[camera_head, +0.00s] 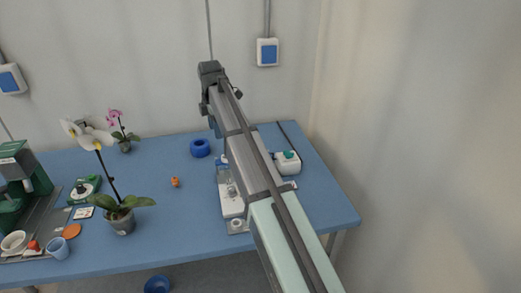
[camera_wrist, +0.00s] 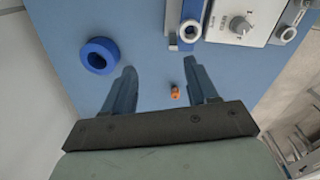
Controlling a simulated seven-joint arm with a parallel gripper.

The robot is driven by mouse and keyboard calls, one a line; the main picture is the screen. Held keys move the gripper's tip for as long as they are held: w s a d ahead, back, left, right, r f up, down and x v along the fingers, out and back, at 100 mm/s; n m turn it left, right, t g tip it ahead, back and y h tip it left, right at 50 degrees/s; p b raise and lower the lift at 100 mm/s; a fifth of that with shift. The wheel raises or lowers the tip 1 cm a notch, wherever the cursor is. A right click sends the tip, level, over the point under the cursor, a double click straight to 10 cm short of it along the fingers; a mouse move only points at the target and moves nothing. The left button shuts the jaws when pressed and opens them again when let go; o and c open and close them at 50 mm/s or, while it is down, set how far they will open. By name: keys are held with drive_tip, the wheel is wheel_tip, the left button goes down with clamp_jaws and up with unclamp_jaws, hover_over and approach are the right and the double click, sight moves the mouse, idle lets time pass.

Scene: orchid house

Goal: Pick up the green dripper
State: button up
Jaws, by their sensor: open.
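No piece in view is clearly the green dripper. A small green part (camera_head: 289,155) sits on top of a white container (camera_head: 287,167) at the right of the bench; I cannot tell whether it is the dripper. My gripper (camera_wrist: 160,67) is open and empty in the wrist view, its two blue fingers apart above the bench. A small orange piece (camera_wrist: 175,92) lies on the bench and shows between the fingers, nearer the right one. It also shows in the head view (camera_head: 175,182). My arm hides part of the bench's right side.
A blue ring (camera_head: 200,147) lies on the blue bench (camera_head: 170,220). A white device with a knob (camera_wrist: 242,25) stands beside my arm.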

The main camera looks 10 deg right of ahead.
drive_tip(key=s+d+r+m, duration=0.2)
drive_tip(key=d+r+m, duration=0.1)
drive_tip(key=d+m, duration=0.4)
drive_tip(key=s+d+r+m, duration=0.2)
drive_tip(key=d+r+m, duration=0.25)
drive_tip(key=d, duration=0.35)
drive_tip(key=shift+g, duration=0.3)
wheel_tip(320, 180, down, 15)
drive_tip(key=shift+d+r, duration=0.1)
clamp_jaws()
idle(0.6)
